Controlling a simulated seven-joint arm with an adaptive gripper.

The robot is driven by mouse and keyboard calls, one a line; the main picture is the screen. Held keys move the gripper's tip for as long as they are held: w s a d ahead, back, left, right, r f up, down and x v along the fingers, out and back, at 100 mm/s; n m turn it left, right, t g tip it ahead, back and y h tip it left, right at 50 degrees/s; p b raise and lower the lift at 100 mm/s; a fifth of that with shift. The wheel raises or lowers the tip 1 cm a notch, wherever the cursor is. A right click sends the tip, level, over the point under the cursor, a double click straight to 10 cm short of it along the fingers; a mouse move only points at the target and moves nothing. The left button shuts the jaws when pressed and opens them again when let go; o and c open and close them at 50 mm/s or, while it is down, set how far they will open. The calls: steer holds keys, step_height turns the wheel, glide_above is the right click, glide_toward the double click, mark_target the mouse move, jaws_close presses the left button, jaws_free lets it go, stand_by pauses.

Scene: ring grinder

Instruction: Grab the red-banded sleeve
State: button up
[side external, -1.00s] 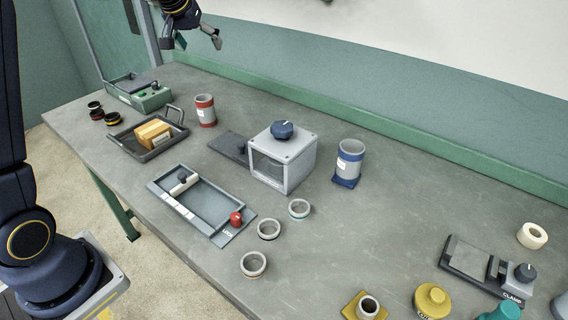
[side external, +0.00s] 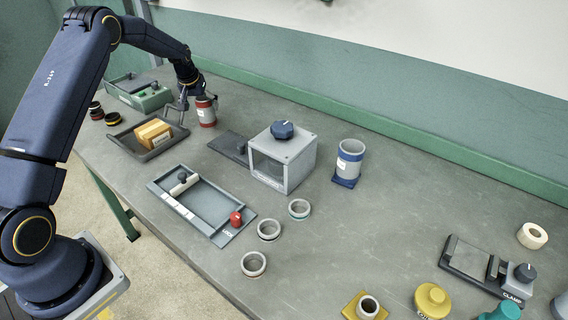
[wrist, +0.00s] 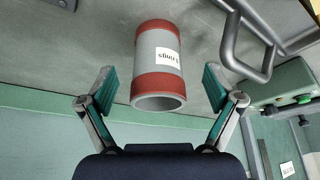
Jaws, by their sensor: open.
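The red-banded sleeve (side external: 206,111) is a grey cylinder with red bands at top and bottom and a white label. It stands upright on the bench near the back left. In the wrist view the sleeve (wrist: 158,62) lies between and just beyond the fingertips, its open rim facing the camera. My gripper (side external: 196,101) is at the sleeve in the side view, partly hidden behind and beside it. In the wrist view my gripper (wrist: 160,80) is open, with one green-padded finger on each side and a gap to the sleeve on both sides.
A black tray (side external: 118,146) with a handle and a tan box (side external: 153,132) stands close beside the sleeve. A green device (side external: 140,93) is behind it to the left. A grey housing (side external: 284,157) and a blue-banded sleeve (side external: 349,160) stand to the right.

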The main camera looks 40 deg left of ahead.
mark_target(206, 113)
steer(key=x, duration=0.5)
steer(key=shift+w+a, duration=0.1)
steer(key=shift+w, duration=0.35)
steer(key=shift+f, duration=0.1)
steer(key=c, duration=1.2)
